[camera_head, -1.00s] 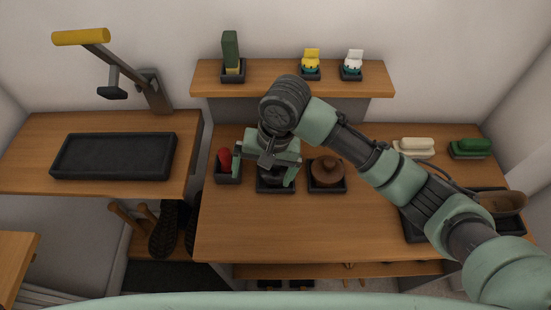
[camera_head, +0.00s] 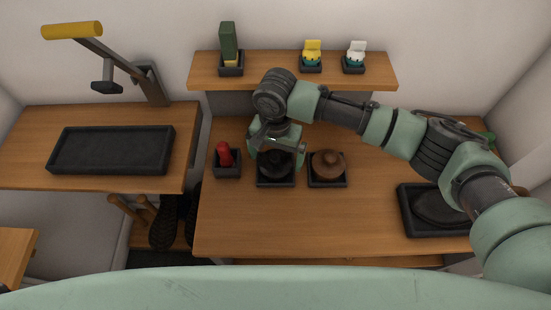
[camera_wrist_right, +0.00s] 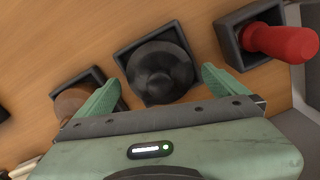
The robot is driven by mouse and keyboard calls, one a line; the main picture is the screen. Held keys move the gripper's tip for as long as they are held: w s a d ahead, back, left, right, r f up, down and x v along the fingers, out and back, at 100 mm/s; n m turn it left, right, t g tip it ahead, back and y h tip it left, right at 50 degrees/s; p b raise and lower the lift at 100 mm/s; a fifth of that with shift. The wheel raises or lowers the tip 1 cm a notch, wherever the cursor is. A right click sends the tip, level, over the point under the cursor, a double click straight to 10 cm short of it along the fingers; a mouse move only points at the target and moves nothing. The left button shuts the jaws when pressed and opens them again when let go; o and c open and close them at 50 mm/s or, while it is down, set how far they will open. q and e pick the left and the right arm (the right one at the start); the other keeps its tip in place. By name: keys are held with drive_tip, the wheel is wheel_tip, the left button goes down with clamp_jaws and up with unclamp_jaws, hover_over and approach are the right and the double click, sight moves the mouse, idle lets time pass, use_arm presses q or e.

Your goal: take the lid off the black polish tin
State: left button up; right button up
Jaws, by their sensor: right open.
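The black polish tin (camera_head: 275,168) sits in a dark square tray on the bench, with a dark knobbed lid on top. It also shows in the right wrist view (camera_wrist_right: 160,72), centred between my fingers. My right gripper (camera_head: 275,155) is open above the tin, its green fingers apart on either side. In the right wrist view my right gripper (camera_wrist_right: 160,88) holds nothing, and I see no clear contact with the lid. The brown tin (camera_head: 327,165) with its knobbed lid stands in its own tray to the right. My left gripper is not in view.
A red-handled item (camera_head: 225,154) stands in a small holder close left of the black tin. A shelf (camera_head: 270,80) with a green block and two brushes runs behind. A black tray (camera_head: 408,215) lies to the right. The bench front (camera_head: 310,225) is clear.

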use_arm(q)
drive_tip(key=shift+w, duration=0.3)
use_arm(e)
drive_tip(key=shift+f, duration=0.15)
drive_tip(key=shift+c, duration=0.3)
drive_tip(key=c, duration=1.2)
